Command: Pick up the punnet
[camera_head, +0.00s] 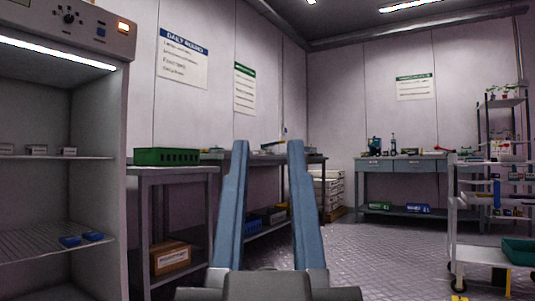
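A green, open-topped container with holes along its side (166,157) sits on the grey table at the left; it may be the punnet, but I cannot tell for certain. My gripper (268,147) points up and forward in the middle of the view. Its two long blue-grey fingers are spread apart with nothing between them. The green container is left of the fingers and apart from them.
A lit cabinet (98,190) at the left holds small boxes and two blue items (70,241) on its shelves. A cardboard box (170,256) lies under the grey table (182,172). A cart (455,225) with a green tray (520,250) stands right. The floor (375,250) between is clear.

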